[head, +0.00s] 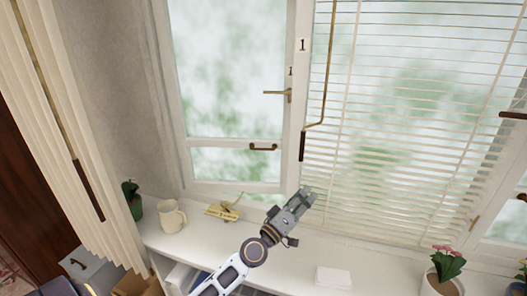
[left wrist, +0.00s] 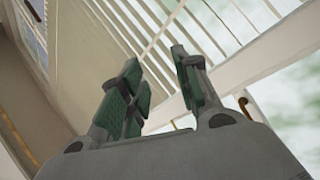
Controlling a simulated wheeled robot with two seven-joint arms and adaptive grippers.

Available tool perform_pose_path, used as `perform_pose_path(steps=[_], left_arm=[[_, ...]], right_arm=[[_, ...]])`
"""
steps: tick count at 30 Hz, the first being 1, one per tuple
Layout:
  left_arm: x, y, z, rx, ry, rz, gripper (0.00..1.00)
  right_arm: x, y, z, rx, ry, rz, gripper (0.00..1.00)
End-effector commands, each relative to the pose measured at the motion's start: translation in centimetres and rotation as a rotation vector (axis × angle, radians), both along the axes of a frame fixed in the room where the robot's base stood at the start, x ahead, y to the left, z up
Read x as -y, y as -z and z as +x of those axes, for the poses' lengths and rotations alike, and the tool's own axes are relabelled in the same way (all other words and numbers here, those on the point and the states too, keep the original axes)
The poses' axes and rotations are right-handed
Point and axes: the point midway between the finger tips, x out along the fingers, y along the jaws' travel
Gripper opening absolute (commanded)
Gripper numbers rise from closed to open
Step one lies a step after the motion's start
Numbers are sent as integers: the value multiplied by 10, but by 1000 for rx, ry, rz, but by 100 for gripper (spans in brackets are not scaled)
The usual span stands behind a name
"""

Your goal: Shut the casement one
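Casement one (head: 230,143) is the white-framed window at the left in the head view, with a small "1" on its right stile. A brass lever handle (head: 280,93) sticks out to the left from that stile. I cannot tell whether the casement stands slightly ajar. My left gripper (head: 303,196) is above the white sill, below and right of the handle and pull, apart from both. In the left wrist view its green-padded fingers (left wrist: 160,75) are spread with nothing between them. My right gripper is not in view.
A slatted blind (head: 400,110) covers the middle window; its cranked wand (head: 302,146) hangs beside casement one. On the sill stand a cream mug (head: 172,216), a brass ornament (head: 224,208), a white block (head: 333,278) and a potted flower (head: 446,270). A curtain (head: 60,130) hangs left.

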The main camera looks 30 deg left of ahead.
Motion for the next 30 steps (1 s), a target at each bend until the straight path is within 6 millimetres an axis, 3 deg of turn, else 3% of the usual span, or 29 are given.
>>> perform_pose_path(steps=[9, 18, 24, 30], left_arm=[[-76, -23, 28, 37, -206, -271, 32], [-149, -18, 44, 9, -422, -508, 32], [-181, -8, 48, -24, -528, -611, 32], [-189, -4, 49, -37, -560, -641, 32]], right_arm=[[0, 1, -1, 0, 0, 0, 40], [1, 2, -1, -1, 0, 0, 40], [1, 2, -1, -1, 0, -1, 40], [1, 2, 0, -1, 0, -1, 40]])
